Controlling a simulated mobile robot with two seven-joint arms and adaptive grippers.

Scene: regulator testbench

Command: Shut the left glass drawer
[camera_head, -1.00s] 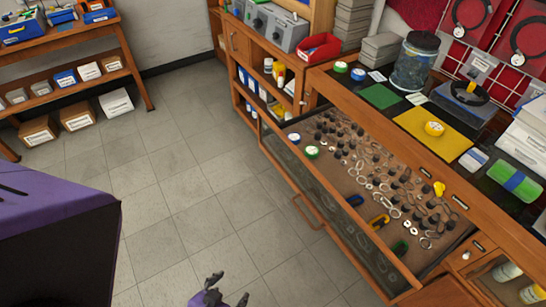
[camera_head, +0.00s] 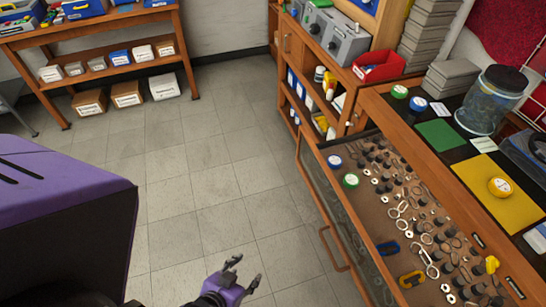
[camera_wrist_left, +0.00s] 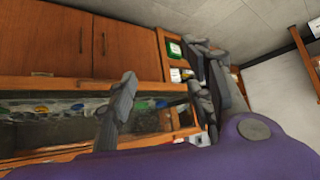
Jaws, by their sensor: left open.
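The glass drawer (camera_head: 366,289) is pulled out from the wooden bench on the right of the head view. It has a glass front and a wooden handle (camera_head: 333,250), and holds many small rings, black caps and fittings. My left gripper (camera_head: 246,273) is low in the head view, left of the handle and apart from it, open and empty. In the left wrist view its fingers (camera_wrist_left: 165,85) are spread, with a glass front (camera_wrist_left: 60,130) and small items behind it on the left. My right gripper is not in view.
A shelf table (camera_head: 98,70) stands at the back left. The tiled floor (camera_head: 200,190) between is clear.

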